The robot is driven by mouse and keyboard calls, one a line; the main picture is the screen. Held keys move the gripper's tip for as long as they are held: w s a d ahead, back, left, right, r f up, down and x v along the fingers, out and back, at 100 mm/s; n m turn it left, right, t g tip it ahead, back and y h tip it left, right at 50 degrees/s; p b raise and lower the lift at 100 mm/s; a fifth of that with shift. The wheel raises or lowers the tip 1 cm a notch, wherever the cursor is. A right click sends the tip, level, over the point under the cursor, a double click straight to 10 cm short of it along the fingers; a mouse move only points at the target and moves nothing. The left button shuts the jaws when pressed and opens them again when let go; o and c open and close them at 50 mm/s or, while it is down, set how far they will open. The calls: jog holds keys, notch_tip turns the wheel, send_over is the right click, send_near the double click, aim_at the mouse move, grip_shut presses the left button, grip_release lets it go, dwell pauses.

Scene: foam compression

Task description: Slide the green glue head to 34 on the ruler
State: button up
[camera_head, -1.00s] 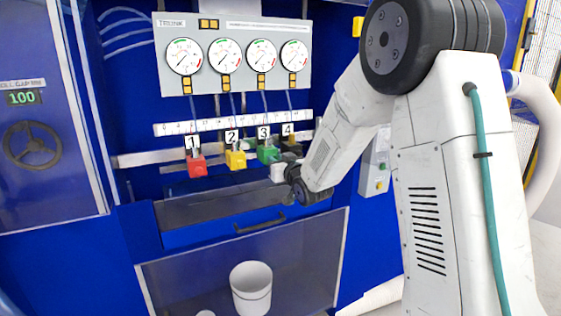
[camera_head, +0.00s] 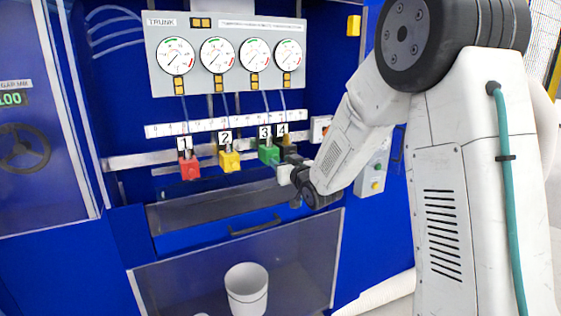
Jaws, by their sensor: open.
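The green glue head (camera_head: 268,153), tagged 3, hangs on the rail in the middle of the blue machine. The white ruler (camera_head: 215,124) runs above the heads; its numbers are too small to read. The red head (camera_head: 189,168), tagged 1, and the yellow head (camera_head: 229,160), tagged 2, sit to the left. A dark head (camera_head: 291,156), tagged 4, is close on the right of the green one. My gripper (camera_head: 284,174) is open, just below and right of the green head. Whether it touches a head cannot be told, and its fingers are partly hidden.
A clear-fronted trough (camera_head: 215,205) lies under the heads. A white bucket (camera_head: 246,288) stands lower down. The rail between the yellow and green heads has a small free gap.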

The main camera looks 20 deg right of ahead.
jog(key=s, duration=0.6)
jog(key=shift+d, duration=0.25)
notch_tip(320, 180, down, 9)
jog(key=s+d+m+g+h, duration=0.1)
jog(key=s+d+g+h, duration=0.15)
jog(key=g, duration=0.25)
jog(key=s+f+g, duration=0.2)
jog(key=s+g, duration=0.4)
jog(key=s, duration=0.5)
jog(key=s+a+r+g, duration=0.2)
jog(key=s+r, duration=0.1)
jog(key=s, duration=0.6)
jog(key=s+a+r+g, duration=0.1)
jog(key=s+a+r, duration=0.2)
jog(key=s, duration=0.6)
jog(key=s+a+r+g, duration=0.2)
jog(key=s+r, duration=0.3)
jog(key=s, duration=0.4)
jog(key=shift+s+a+r+g+y, duration=0.2)
jog(key=shift+s+a+g+y, duration=0.1)
jog(key=shift+s+a+y, duration=0.25)
